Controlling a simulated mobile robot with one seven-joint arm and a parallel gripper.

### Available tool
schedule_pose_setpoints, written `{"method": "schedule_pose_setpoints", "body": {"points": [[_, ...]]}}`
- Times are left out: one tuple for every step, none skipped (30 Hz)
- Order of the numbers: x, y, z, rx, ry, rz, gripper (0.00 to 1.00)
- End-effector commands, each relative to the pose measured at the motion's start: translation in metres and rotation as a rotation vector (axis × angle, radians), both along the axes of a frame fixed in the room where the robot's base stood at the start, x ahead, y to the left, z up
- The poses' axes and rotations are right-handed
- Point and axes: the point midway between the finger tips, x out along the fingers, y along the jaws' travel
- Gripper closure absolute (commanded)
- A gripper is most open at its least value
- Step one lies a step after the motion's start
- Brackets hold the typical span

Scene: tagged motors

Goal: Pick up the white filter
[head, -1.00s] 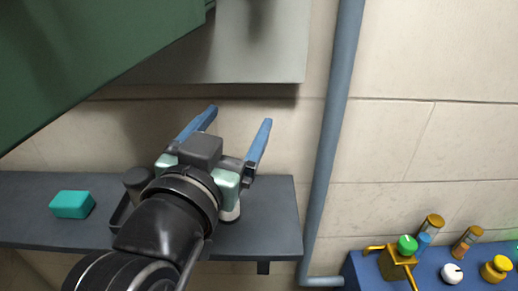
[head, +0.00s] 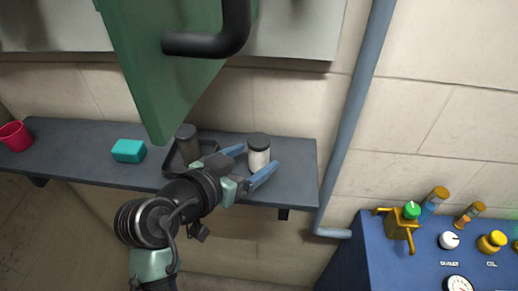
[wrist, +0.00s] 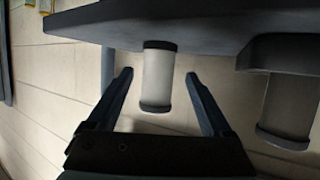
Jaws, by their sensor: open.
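The white filter (head: 259,152) is a short white cylinder with dark caps, standing upright near the right end of a dark shelf. It also shows in the wrist view (wrist: 157,78), where it appears between the two fingers. My gripper (head: 258,165) is open, its blue fingers level with the shelf. In the wrist view my gripper (wrist: 160,85) points toward the filter, with one finger toward each side of it. The fingers are not closed on it. In the head view the right finger covers part of the filter's lower right side.
A teal block (head: 128,151) and a red cup (head: 15,136) lie farther left on the shelf (head: 80,150). A green door (head: 165,70) hangs above. A pipe (head: 352,120) runs down at right.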

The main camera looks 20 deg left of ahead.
Motion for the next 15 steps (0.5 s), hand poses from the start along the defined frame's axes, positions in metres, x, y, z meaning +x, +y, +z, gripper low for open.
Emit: {"method": "schedule_pose_setpoints", "body": {"points": [[0.003,-0.001,0.0,0.0,0.001,-0.001,0.16],[0.006,-0.002,0.001,0.0,0.001,-0.001,0.16],[0.01,-0.003,0.001,-0.001,0.002,-0.001,0.16],[0.014,-0.004,0.001,-0.001,0.003,-0.001,0.16],[0.018,-0.006,0.0,0.0,0.003,-0.002,0.16],[0.024,-0.007,0.0,0.0,0.002,-0.002,0.16],[0.028,-0.009,-0.001,-0.001,0.003,-0.001,0.16],[0.032,-0.01,-0.003,0.0,0.003,-0.002,0.16],[0.037,-0.01,-0.007,-0.001,0.001,-0.001,0.16],[0.04,-0.01,-0.008,-0.001,0.001,-0.001,0.16],[0.042,-0.011,-0.01,-0.001,0.001,-0.001,0.16],[0.045,-0.011,-0.011,0.0,0.0,0.0,0.16],[0.047,-0.012,-0.012,0.001,0.001,0.0,0.16],[0.048,-0.012,-0.013,0.001,0.001,0.0,0.16],[0.049,-0.012,-0.014,0.001,0.0,0.001,0.16]]}}
